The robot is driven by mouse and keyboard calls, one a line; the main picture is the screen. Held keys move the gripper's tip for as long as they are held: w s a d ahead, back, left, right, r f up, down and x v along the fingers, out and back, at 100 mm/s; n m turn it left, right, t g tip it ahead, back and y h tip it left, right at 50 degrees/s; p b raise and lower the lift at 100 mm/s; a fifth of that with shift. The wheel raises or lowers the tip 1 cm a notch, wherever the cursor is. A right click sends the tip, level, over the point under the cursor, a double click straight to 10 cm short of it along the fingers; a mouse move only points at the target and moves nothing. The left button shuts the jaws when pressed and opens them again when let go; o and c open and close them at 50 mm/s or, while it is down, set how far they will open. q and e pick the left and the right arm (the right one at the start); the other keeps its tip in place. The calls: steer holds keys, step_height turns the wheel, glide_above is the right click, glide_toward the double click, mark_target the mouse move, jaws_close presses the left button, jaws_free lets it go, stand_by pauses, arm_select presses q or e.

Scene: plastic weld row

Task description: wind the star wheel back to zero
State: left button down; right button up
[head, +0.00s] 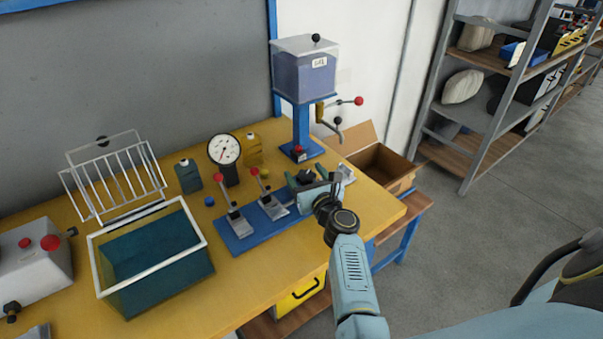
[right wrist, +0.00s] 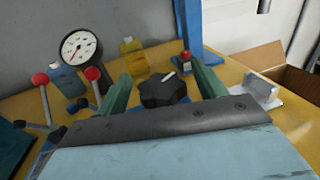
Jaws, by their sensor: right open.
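The star wheel (right wrist: 163,91) is a black lobed knob with a white mark at its upper right in the right wrist view. In the head view the star wheel (head: 306,176) is small and partly hidden by my right gripper (head: 312,184). My right gripper is open, with its green fingers on either side of the wheel in the right wrist view. I cannot tell whether they touch it. A round white dial gauge (head: 224,150) with a needle stands to the left; it also shows in the right wrist view (right wrist: 78,48). My left gripper is out of view.
Red-knobbed toggle clamps (head: 268,198) on a blue plate (head: 238,235) stand left of the gripper. A blue post with a clear hopper (head: 304,75) rises behind. Yellow and dark bottles stand near the gauge. A cardboard box (head: 380,165) is at the right, a framed teal bin (head: 155,260) at the left.

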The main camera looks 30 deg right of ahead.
steer(key=shift+c, duration=0.2)
steer(key=c, duration=0.9)
